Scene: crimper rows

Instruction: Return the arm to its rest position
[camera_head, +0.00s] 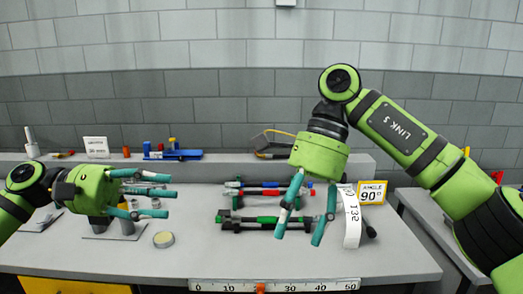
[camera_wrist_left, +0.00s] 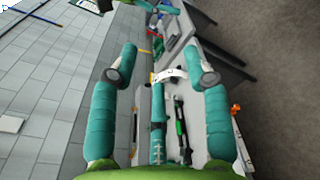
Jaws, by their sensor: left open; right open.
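My left gripper (camera_head: 160,193) has a green body and teal fingers. It is spread open at the left side of the table, fingers pointing right, with nothing between them. In the left wrist view the fingers of my left gripper (camera_wrist_left: 166,62) stand wide apart, the table showing between them. My right gripper (camera_head: 303,232) points down at the right of the table, fingers apart, in front of the tool rows. A white paper strip marked 132 (camera_head: 351,218) hangs beside its right finger; whether they touch is unclear.
Crimpers with red and blue handles (camera_head: 265,190) and a green-and-black one (camera_head: 258,221) lie in rows mid-table. A yellow ANGLE 90° sign (camera_head: 372,192) stands right. A ruler (camera_head: 275,286) runs along the front edge.

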